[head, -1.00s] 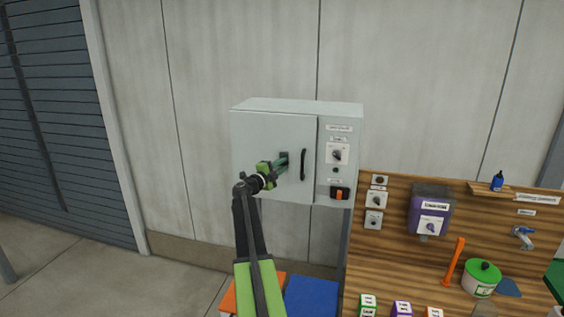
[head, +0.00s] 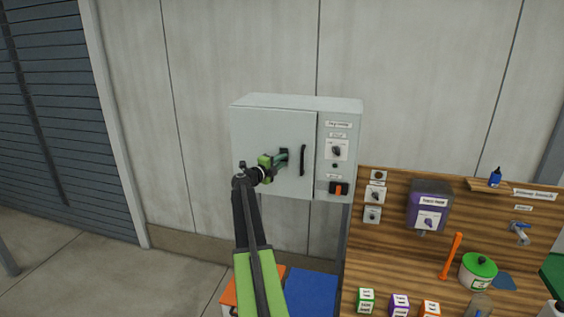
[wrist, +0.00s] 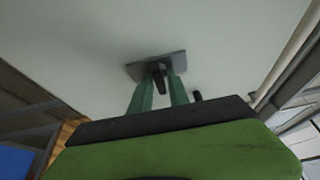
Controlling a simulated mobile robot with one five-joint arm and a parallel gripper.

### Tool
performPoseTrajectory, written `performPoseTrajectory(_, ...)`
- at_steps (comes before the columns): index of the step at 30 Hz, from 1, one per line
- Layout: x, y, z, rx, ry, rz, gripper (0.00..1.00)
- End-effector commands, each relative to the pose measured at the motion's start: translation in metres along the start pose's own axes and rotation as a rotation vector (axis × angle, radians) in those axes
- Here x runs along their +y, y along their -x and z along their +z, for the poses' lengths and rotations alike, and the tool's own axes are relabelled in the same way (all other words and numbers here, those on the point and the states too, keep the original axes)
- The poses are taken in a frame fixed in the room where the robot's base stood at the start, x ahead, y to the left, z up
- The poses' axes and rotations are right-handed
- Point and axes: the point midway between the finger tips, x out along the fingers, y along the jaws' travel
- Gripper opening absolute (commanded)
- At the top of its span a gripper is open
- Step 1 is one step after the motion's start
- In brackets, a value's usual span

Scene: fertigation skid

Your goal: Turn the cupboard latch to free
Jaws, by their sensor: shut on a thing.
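The grey cupboard (head: 255,125) hangs on the wall with its door closed. Its latch (head: 284,152) is a dark piece on the door, left of the black handle (head: 303,160). In the wrist view the latch plate (wrist: 140,70) is a flat grey rectangle, and a dark latch knob (wrist: 158,76) stands out from it. My gripper (head: 281,159) reaches the latch from the lower left. In the wrist view its green fingers (wrist: 162,84) lie on either side of the knob and are shut on it. The fingers partly hide the latch in the head view.
Right of the door is a panel with a rotary switch (head: 337,150) and an orange-and-black switch (head: 339,188). A wooden board (head: 400,255) with a purple box (head: 429,207) stands lower right. Blue (head: 312,294) and orange bins sit below. Free floor lies left.

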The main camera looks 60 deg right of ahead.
Motion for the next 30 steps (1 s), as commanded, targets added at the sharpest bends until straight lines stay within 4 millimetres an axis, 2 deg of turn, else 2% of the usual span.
performPoseTrajectory(1, 0.000, 0.001, 0.002, -0.003, -0.002, 0.001, 0.24)
performPoseTrajectory(3, 0.000, 0.001, 0.001, -0.003, -0.001, 0.001, 0.33)
performPoseTrajectory(14, 0.000, 0.006, 0.000, -0.002, 0.000, 0.000, 0.33)
performPoseTrajectory(17, 0.000, 0.023, 0.000, -0.004, 0.000, 0.000, 0.33)
performPoseTrajectory(30, 0.000, 0.142, 0.000, -0.005, 0.000, 0.000, 0.33)
